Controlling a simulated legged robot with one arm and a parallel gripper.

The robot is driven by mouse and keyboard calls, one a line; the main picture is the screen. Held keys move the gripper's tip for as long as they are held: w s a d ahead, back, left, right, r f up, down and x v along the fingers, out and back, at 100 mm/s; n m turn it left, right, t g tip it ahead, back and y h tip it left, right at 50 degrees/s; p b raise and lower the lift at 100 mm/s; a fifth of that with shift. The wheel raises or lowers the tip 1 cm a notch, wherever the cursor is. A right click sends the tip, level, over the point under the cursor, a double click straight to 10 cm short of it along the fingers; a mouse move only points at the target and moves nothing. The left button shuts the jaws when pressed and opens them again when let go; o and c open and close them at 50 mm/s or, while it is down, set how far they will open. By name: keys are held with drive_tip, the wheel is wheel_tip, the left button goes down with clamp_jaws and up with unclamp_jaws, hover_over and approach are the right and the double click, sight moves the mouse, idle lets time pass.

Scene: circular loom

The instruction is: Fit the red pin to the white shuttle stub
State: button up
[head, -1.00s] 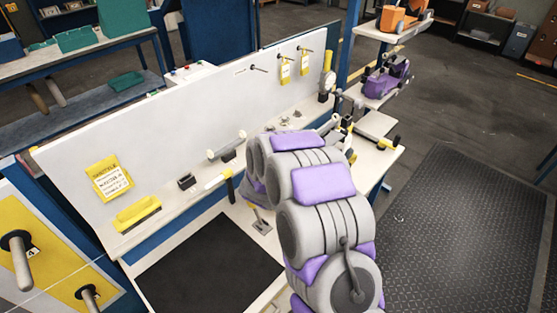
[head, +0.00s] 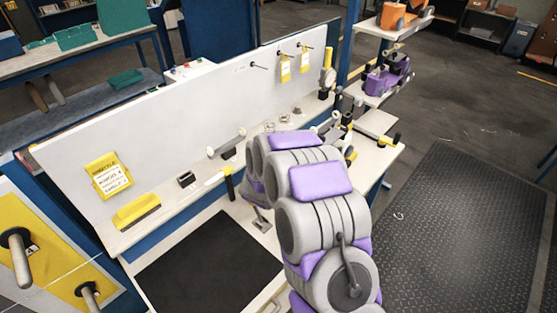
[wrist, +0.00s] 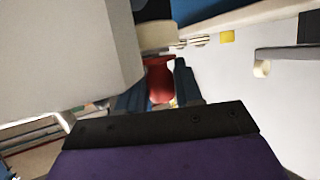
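In the wrist view my gripper (wrist: 160,80) has its two dark blue fingers on either side of a red pin (wrist: 160,84), and it appears closed on it. A cream rounded piece (wrist: 156,36) is just beyond the pin's far end; I cannot tell whether they touch, or whether this piece is the white shuttle stub. A large pale block (wrist: 70,55) fills the upper left, close to the left finger. In the head view my arm hides the gripper and the pin, and I cannot pick out the stub there.
In the head view, a white backboard (head: 150,130) runs along the bench. A black mat (head: 210,262), a yellow tray (head: 137,211) and a yellow card (head: 108,175) are left of my arm. A shelf rack with a purple machine (head: 388,78) stands behind. The floor mat (head: 465,220) at right is clear.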

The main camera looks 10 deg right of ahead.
drive_tip(key=o, duration=0.5)
drive_tip(key=shift+c, duration=0.2)
drive_tip(key=p+v, duration=0.3)
drive_tip(key=v, duration=1.4)
drive_tip(key=shift+s, duration=0.1)
